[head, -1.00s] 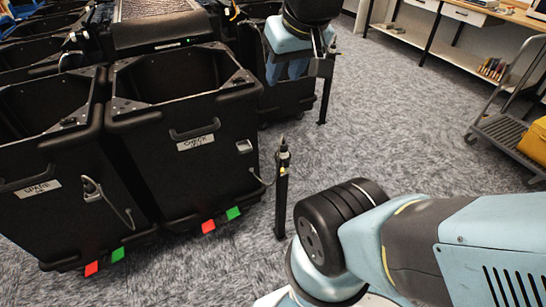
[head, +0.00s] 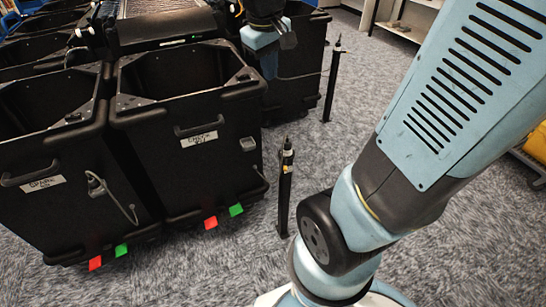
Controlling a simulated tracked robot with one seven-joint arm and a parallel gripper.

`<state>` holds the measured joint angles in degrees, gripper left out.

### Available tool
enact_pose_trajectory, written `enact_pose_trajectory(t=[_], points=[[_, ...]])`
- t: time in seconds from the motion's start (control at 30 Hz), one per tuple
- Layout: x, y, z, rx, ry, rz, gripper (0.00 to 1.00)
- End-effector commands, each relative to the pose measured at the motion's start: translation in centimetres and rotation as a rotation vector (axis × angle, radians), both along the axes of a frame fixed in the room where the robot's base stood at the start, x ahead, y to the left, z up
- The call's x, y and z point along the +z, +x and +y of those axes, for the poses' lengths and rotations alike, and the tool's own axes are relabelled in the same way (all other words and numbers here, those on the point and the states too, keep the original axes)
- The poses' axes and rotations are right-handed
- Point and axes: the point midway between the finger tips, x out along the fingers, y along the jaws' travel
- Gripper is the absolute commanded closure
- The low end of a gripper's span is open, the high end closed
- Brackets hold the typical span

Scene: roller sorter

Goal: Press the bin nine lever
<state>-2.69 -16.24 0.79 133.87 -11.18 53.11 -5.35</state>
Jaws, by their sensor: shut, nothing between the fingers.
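Two black posts with thin tips stand beside the bins. The nearer post (head: 285,190) is right of the front middle bin, and the farther post (head: 331,85) is near the top centre. I cannot tell which, if either, is the bin nine lever, as no number nine can be read. My gripper (head: 288,38) is at the top centre, above and in front of a far black bin (head: 295,85), left of the farther post and apart from it. Its fingers are shut and small in view, with nothing seen between them.
Front black bins (head: 165,165) and (head: 45,195) carry white labels, with red and green tabs at the floor. A roller conveyor (head: 165,25) lies behind them. A white shelf unit (head: 405,20) stands at the back right. Carpet is open between bins and shelf; my arm covers the right side.

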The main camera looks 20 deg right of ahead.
Motion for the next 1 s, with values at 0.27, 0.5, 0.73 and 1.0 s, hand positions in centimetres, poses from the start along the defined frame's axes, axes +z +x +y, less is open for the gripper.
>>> enact_pose_trajectory(t=[0.27, 0.5, 0.73, 1.0], points=[[-3.3, 3.9, 0.0, 0.081, -0.066, 0.113, 1.0], [-6.6, 6.9, 0.0, 0.156, -0.119, 0.208, 1.0], [-10.3, 9.6, 0.1, 0.229, -0.166, 0.3, 1.0], [-15.2, 12.3, 0.3, 0.321, -0.217, 0.405, 1.0]])
